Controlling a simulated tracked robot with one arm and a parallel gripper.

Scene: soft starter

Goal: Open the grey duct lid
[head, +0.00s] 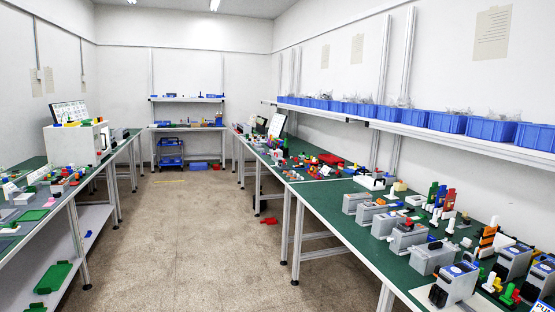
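Several grey box-shaped units (431,259) stand in a row along the front edge of the green-topped right bench (330,205). Some have small dark or blue parts on top. I cannot tell which grey piece, if any, is the duct lid, or whether a lid is open or shut. My gripper does not show in this view.
A left bench (35,215) holds small parts and a white cabinet (75,143). Blue bins (447,122) line a wall shelf above the right bench. A blue trolley (170,153) stands at the back. The floor aisle (185,240) is mostly clear, with red pieces (269,220) near the right bench.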

